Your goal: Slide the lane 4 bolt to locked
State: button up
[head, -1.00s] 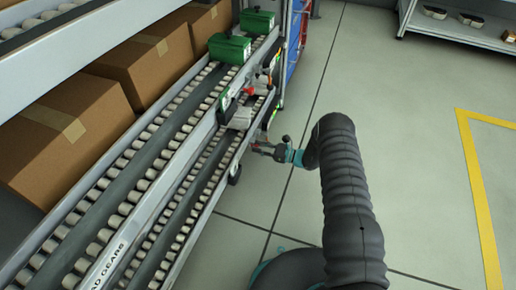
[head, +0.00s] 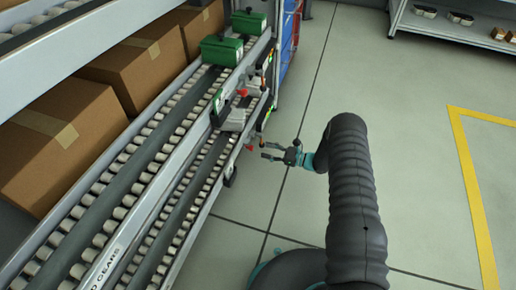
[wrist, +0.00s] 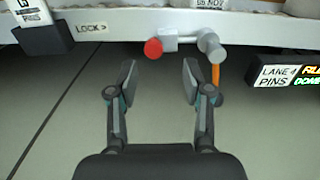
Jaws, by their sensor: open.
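The bolt shows in the wrist view as a red round knob (wrist: 153,48) beside a grey block and rod (wrist: 185,39) on the white rail. A "LOCK >" label (wrist: 91,27) is on the rail to its left, its arrow pointing right. A "LANE 4 PINS" sign (wrist: 280,76) is at the right. My gripper (wrist: 159,76) is open and empty, its fingertips just short of the knob, which shows in line with the gap between them. In the head view my gripper (head: 266,151) is beside the rack, with the red knob (head: 250,147) just left of its tips.
The roller rack (head: 150,215) fills the left, with cardboard boxes (head: 135,70) and green bins (head: 222,50). An orange hanging part (wrist: 215,74) is right of the knob. A black holder (wrist: 42,39) is at the rail's left. Open floor (head: 430,150) lies right of my arm.

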jog(key=shift+v, duration=2.8)
jog(key=s+f+n+g+h, duration=0.25)
jog(key=s+f+g, duration=0.2)
jog(key=s, duration=0.35)
jog(key=s+r+n+g+h, duration=0.1)
jog(key=s+r+n+g, duration=0.2)
jog(key=s, duration=0.1)
jog(key=s+d+r+n+t+h+p, duration=0.1)
jog(key=s+r, duration=0.7)
jog(key=r, duration=0.9)
jog(key=s+d+r+n+t+h+p, duration=0.2)
jog(key=s+r+n+h, duration=0.6)
jog(key=r, duration=1)
jog(key=s+d+r+n+t+h+p, duration=0.1)
jog(key=s+d+r+n+t+h, duration=0.4)
jog(key=r, duration=1.2)
jog(key=s+d+n, duration=0.1)
jog(key=s, duration=0.3)
jog(key=shift+s+d+r+p, duration=0.25)
jog(key=shift+s+r+p, duration=0.05)
jog(key=shift+s+p, duration=0.1)
jog(key=shift+n, duration=0.25)
